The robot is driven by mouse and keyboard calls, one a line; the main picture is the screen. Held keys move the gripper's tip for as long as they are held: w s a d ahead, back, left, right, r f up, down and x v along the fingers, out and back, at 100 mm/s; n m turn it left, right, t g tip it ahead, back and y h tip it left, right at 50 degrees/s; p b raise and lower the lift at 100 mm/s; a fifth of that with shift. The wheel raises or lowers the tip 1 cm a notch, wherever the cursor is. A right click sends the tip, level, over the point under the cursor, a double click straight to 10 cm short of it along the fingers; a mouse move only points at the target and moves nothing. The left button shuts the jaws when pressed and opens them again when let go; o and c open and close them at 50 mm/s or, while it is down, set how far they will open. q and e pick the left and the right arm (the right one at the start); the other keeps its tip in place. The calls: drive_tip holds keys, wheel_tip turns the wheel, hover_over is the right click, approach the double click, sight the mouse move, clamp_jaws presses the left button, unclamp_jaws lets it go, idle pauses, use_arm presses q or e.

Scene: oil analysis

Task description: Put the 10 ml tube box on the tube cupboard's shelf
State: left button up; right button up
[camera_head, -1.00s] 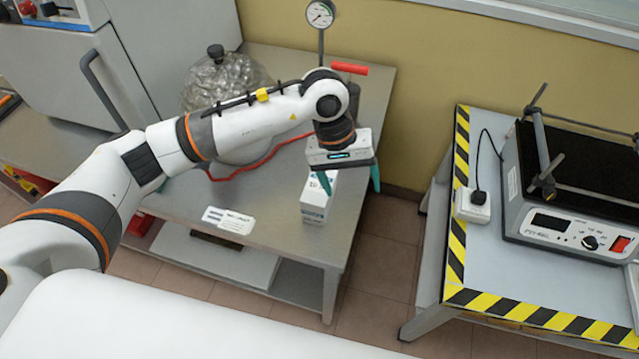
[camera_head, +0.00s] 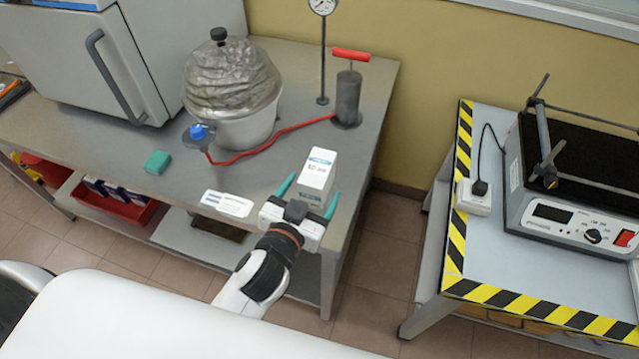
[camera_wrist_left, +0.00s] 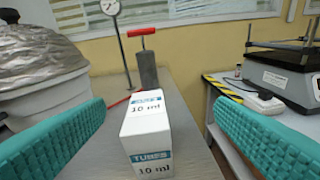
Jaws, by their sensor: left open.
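The white 10 ml tube box (camera_head: 317,172) stands upright near the right front corner of the metal bench. In the left wrist view the box (camera_wrist_left: 147,135) shows its "TUBES 10 ml" label, between the teal fingers with a gap on each side. My left gripper (camera_head: 311,194) is open, low at the bench's front edge, its fingers pointing at the box from the front. My right gripper is not in view.
On the bench (camera_head: 190,165) stand a foil-covered vessel (camera_head: 235,75), a red-handled pump (camera_head: 348,95) with a red hose, a gauge (camera_head: 322,8) and a teal block (camera_head: 157,162). A striped-edge table (camera_head: 425,265) with an instrument (camera_head: 570,200) stands right, across a floor gap.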

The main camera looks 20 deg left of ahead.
sight(316, 170)
use_arm(q)
drive_tip(key=w+f, duration=0.1)
drive_tip(key=w+f+n+p, duration=0.1)
drive_tip(key=w, duration=0.1)
drive_tip(key=w+a+f+n+g, duration=0.1)
drive_tip(key=w+f, duration=0.1)
drive_tip(key=shift+a+f+y, duration=0.1)
drive_tip(key=shift+y, duration=0.3)
drive_tip(key=x, duration=0.1)
drive_tip(key=p+x, duration=0.1)
drive_tip(key=x, duration=0.1)
drive_tip(key=p+x, duration=0.1)
drive_tip(key=shift+w+a, duration=0.35)
drive_tip(key=shift+w, duration=0.45)
drive_tip(key=shift+s+d, duration=0.1)
drive_tip(key=c, duration=1.1)
drive_tip(key=shift+c, duration=0.9)
